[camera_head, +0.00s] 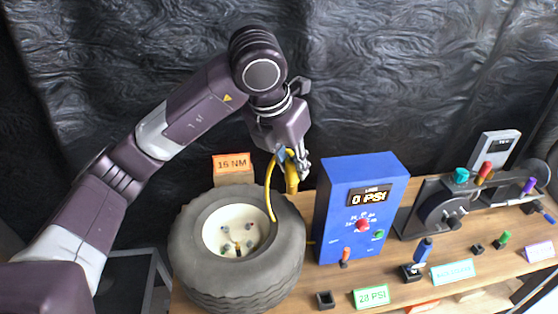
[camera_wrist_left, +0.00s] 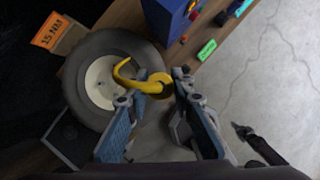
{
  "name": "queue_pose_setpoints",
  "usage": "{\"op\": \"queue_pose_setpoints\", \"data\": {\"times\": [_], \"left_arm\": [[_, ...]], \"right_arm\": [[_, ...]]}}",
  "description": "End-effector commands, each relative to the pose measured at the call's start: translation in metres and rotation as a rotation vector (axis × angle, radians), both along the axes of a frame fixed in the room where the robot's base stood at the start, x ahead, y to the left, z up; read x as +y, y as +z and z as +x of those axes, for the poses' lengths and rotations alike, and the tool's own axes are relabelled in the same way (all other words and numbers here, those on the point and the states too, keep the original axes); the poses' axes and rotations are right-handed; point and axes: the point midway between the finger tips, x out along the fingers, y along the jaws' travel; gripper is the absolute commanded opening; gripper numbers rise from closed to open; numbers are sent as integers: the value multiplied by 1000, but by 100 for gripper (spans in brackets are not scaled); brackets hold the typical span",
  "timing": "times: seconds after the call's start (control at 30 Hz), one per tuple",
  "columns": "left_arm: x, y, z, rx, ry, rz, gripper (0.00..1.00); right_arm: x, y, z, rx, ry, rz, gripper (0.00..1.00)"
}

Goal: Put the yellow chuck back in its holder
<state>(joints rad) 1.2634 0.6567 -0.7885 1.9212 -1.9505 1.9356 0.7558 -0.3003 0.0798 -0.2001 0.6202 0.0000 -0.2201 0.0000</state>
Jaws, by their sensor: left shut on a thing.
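The yellow chuck (camera_head: 292,180) is held in my left gripper (camera_head: 297,164), above the far right edge of the tyre, beside the blue box. A curved yellow piece (camera_head: 269,190) arcs from it down over the tyre. A small black square holder (camera_head: 325,299) sits empty at the bench's front edge, left of the green 28 PSI label. I cannot tell whether it is the chuck's own. My right gripper is not in view.
The tyre (camera_head: 238,278) lies flat on the wooden bench (camera_head: 408,248). The blue box (camera_head: 345,222) reads 0 PSI and stands close right of the gripper. A 15 NM sign (camera_head: 232,164) stands behind the tyre. A blue-handled tool (camera_head: 422,252) and black gear (camera_head: 445,212) are farther right.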

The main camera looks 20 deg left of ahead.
Motion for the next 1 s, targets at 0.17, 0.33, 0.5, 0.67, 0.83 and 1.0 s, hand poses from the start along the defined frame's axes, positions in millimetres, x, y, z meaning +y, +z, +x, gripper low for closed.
{"op": "queue_pose_setpoints", "data": {"times": [0.17, 0.33, 0.5, 0.67, 0.83, 1.0], "left_arm": [[-19, 0, 2, -1, -3, 0, 0], [-36, 1, 4, -1, -3, 0, 0], [-53, 0, 6, 0, -3, 0, 0], [-69, 1, 8, -1, -2, 0, 0], [-86, 0, 10, -1, -2, 0, 0], [-102, 0, 12, -1, -2, 0, 0]], "right_arm": [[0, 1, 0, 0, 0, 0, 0], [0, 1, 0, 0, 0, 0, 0], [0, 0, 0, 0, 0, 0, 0], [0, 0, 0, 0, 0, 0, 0], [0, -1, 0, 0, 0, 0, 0], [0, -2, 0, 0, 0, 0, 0]]}}
